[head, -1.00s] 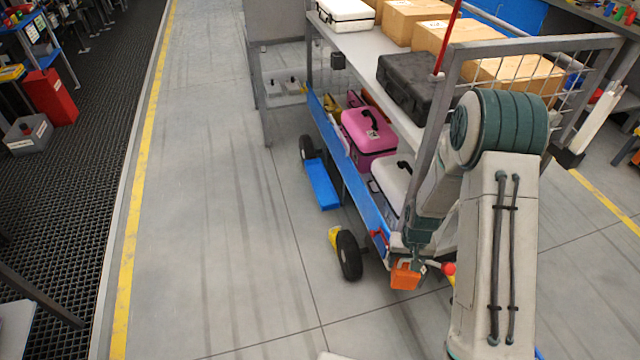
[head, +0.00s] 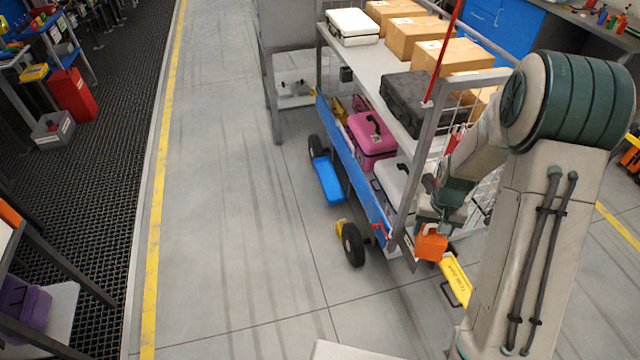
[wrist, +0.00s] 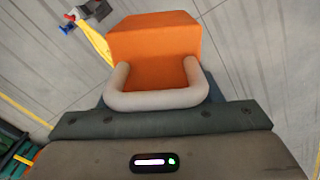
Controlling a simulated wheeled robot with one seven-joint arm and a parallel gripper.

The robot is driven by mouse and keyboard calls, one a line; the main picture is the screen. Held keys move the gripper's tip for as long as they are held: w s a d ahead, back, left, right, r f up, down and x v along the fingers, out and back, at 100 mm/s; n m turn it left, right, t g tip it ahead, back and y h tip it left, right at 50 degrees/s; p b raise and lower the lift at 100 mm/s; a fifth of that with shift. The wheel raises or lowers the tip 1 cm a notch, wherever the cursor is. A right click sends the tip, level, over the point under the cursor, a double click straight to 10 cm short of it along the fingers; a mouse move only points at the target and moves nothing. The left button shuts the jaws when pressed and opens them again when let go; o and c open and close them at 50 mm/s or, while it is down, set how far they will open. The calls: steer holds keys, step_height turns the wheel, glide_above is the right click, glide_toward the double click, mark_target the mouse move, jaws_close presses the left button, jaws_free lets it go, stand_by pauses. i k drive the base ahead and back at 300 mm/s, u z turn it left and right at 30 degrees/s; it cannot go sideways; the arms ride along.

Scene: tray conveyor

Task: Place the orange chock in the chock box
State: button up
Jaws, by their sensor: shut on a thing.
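The orange chock (head: 431,247) hangs below my gripper (head: 432,226), above the floor beside the near end of the cart. In the wrist view the orange chock (wrist: 155,45) fills the upper middle, with a pale grey U-shaped loop at its near side. My gripper (wrist: 156,98) is shut on the chock; the exact contact is hard to make out. A grey open box (head: 52,128) with a white label stands on the dark mat at the far left. Its label is too small to read, so I cannot tell if it is the chock box.
The cart (head: 345,145) carries cartons and cases, with a pink case (head: 371,145) on its lower shelf. A yellow bar (head: 455,280) lies low beside the chock. A yellow piece (head: 341,228) sits at the cart's wheel. The floor left of the cart is clear.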

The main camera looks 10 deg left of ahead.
mark_target(333, 192)
steer(key=u, duration=1.5)
steer(key=i, duration=7.3)
steer(key=z, duration=0.45)
